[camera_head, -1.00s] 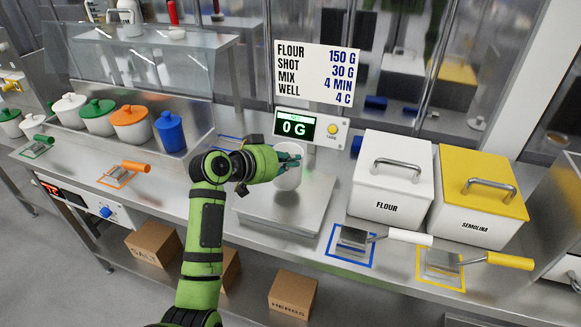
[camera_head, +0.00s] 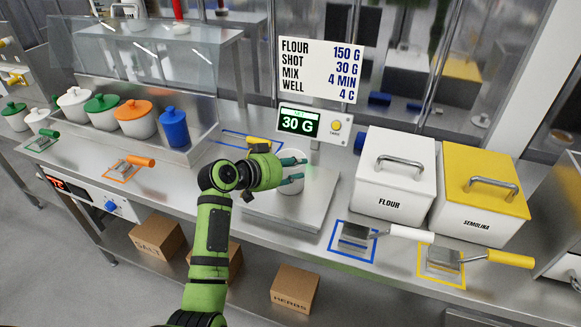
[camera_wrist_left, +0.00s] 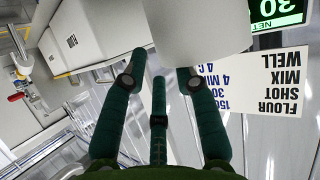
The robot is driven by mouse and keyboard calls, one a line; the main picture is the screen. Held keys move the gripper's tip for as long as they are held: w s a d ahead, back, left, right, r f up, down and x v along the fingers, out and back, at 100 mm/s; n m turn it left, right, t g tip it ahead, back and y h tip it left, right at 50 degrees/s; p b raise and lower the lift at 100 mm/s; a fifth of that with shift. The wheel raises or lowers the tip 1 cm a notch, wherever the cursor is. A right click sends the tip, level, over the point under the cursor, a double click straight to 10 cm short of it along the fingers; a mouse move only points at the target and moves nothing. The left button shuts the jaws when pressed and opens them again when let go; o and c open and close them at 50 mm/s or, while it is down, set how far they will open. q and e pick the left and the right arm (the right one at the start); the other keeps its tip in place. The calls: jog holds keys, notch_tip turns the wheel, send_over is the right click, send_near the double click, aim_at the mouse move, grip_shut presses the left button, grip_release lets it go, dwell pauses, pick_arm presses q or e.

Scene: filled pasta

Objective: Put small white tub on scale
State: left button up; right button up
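The small white tub (camera_head: 290,182) stands on the flat metal plate of the scale (camera_head: 312,205), near its back left part. The scale's display (camera_head: 299,122) reads 30 G. My left gripper (camera_head: 293,169) is at the tub, coming in from the left, with its dark green fingers spread and partly in front of the tub. In the left wrist view the fingers (camera_wrist_left: 160,75) are apart, and the tub's pale side (camera_wrist_left: 185,28) fills the top beyond them. Whether a finger still touches it I cannot tell. My right gripper is not in view.
The white flour bin (camera_head: 394,180) and the yellow-lidded semolina bin (camera_head: 478,205) stand right of the scale. Scoops lie on blue (camera_head: 352,240) and yellow (camera_head: 440,262) outlines in front. Lidded pots and a blue jar (camera_head: 173,128) stand at the left.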

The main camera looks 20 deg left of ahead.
pick_arm(q)
jog(key=b+v, duration=0.3)
jog(key=v, duration=0.9)
jog(key=shift+r, duration=0.2)
dwell(1.6)
